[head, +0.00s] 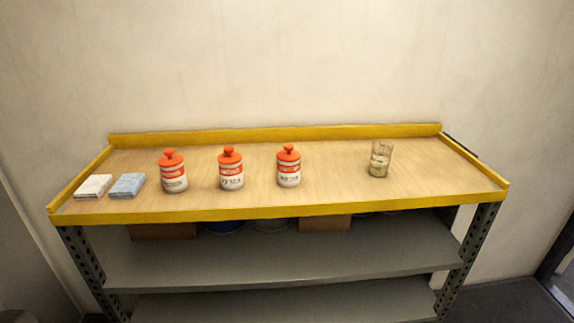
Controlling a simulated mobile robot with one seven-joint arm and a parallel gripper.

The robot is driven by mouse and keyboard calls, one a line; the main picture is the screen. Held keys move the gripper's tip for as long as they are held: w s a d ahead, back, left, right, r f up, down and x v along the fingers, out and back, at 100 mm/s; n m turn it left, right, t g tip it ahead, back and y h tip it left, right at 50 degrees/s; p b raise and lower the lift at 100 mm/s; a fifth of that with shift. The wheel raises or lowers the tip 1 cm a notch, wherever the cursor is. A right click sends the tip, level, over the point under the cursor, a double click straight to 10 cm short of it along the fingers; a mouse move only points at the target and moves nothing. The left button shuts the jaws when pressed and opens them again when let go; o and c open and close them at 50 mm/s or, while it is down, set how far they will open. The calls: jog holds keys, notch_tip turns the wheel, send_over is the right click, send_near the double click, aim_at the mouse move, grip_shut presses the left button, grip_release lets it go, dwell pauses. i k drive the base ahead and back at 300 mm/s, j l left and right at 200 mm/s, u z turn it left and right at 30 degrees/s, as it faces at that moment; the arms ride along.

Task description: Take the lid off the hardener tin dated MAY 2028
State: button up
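Three white tins with orange-red bands and knobbed orange lids stand upright in a row on the bench. The left tin (173,179), the middle tin (231,176) and the right tin (289,173) all have their lids on. Each has dark print on its lower white part, too small to read, so I cannot tell which one is dated MAY 2028. My gripper is not in view.
The wooden bench top (335,190) has a raised yellow rim (285,213). A white folded cloth or pad (94,186) and a blue one (127,186) lie at the left. A clear cup (380,159) with pale contents stands at the right. Grey shelves (280,262) are below.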

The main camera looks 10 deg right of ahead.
aim_at(288, 154)
jog(key=i+l+u, duration=0.1)
jog(key=u, duration=0.4)
jog(key=l+u, duration=0.3)
jog(key=u, duration=0.15)
jog(key=l+u, duration=0.45)
jog(key=l, duration=1.25)
jog(key=l+u, duration=0.1)
jog(key=l, duration=0.6)
jog(key=k, duration=0.05)
